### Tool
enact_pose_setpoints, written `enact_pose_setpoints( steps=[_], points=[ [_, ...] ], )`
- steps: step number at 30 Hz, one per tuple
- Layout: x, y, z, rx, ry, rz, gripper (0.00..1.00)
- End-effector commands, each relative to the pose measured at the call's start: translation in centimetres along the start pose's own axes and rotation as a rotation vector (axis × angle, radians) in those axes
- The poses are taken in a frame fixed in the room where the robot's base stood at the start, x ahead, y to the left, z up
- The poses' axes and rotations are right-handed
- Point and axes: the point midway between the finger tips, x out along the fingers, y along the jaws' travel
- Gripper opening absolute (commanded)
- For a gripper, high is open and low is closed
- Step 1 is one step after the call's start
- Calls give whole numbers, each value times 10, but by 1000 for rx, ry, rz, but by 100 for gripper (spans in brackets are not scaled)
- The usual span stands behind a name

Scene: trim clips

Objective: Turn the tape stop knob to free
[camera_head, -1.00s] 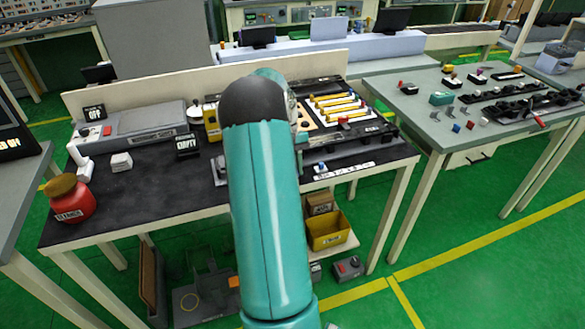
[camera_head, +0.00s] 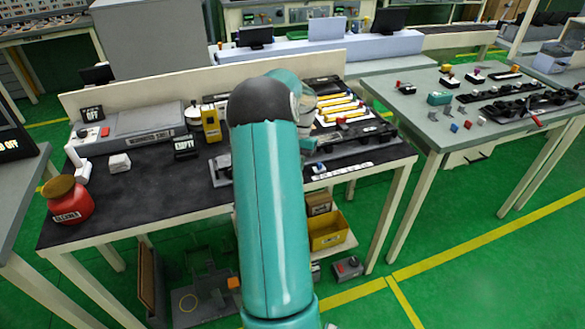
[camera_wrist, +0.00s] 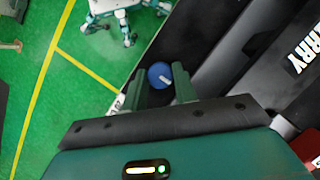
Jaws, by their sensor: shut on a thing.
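A round blue knob (camera_wrist: 159,73) with a small white mark shows in the wrist view, on the dark fixture near the bench edge. My gripper (camera_wrist: 162,80) has one dark green finger on each side of the knob and is shut on it. Part of the knob's near side lies between the fingers, and its full setting cannot be read. In the head view my arm hides most of the gripper.
A side table (camera_head: 420,120) with small parts stands right. The bench's left middle is mostly clear.

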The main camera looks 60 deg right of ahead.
Motion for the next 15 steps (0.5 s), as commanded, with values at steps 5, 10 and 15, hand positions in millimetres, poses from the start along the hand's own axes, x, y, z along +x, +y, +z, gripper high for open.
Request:
enact_pose_setpoints(
  steps=[5, 10, 15],
  points=[
    [0, -1, 0, 40, 2, -19, 5],
    [0, -1, 0, 53, 1, -24, 5],
    [0, -1, 0, 54, 1, -25, 5]
  ],
)
